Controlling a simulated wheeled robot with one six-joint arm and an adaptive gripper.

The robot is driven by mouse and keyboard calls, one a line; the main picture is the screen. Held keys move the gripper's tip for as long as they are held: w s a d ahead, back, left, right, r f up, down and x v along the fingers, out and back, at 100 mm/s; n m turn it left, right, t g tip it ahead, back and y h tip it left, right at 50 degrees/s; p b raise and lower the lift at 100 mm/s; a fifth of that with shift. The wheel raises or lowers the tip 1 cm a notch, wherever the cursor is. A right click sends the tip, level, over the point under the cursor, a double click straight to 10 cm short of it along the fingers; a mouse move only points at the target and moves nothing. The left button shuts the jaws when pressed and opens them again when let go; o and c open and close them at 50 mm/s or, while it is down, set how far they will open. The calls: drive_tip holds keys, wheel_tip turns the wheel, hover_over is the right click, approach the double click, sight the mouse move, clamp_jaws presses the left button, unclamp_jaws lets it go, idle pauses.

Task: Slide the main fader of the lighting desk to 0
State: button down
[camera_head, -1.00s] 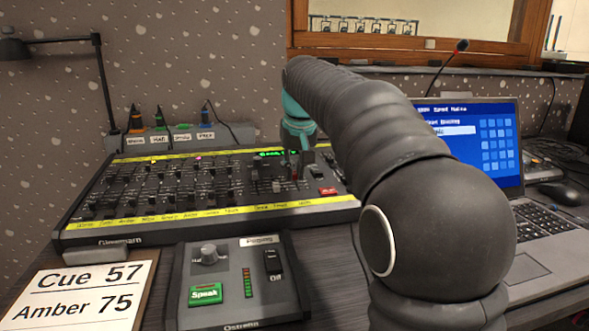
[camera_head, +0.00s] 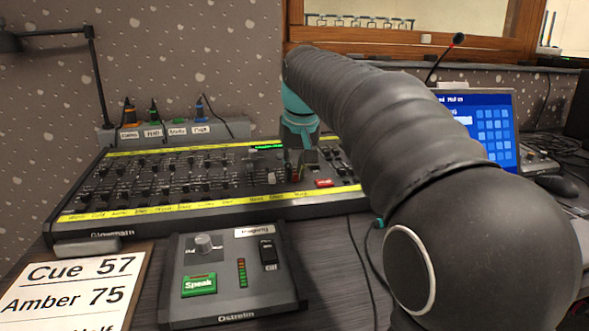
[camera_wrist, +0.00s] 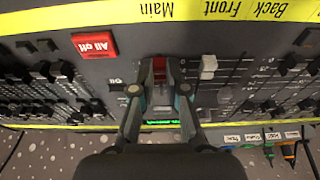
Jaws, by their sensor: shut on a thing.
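The lighting desk (camera_head: 215,210) stands on the table, with rows of dark faders and yellow label strips. In the wrist view, which shows the desk upside down, the main fader's red cap (camera_wrist: 160,68) sits between my fingertips, in line with the word Main. My gripper (camera_wrist: 160,76) is shut on this cap, which stands toward the label-strip end of its track. The fingers hide most of the track and its scale. In the head view my gripper (camera_head: 301,160) is over the right part of the desk, small and partly hidden by my arm.
A red All off button (camera_wrist: 94,45) lies beside the main fader, and a pale fader cap (camera_wrist: 208,67) on the other side. A small box with a green Speak button (camera_head: 199,285) stands in front. A laptop (camera_head: 490,125) is at the right, partly behind my arm.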

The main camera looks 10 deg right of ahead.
drive_tip(key=c, duration=1.4)
unclamp_jaws()
drive_tip(key=shift+c, duration=0.2)
drive_tip(key=shift+r+p, duration=1.3)
drive_tip(key=shift+p, duration=0.05)
drive_tip(key=v, duration=1.2)
drive_tip(key=shift+s, duration=0.1)
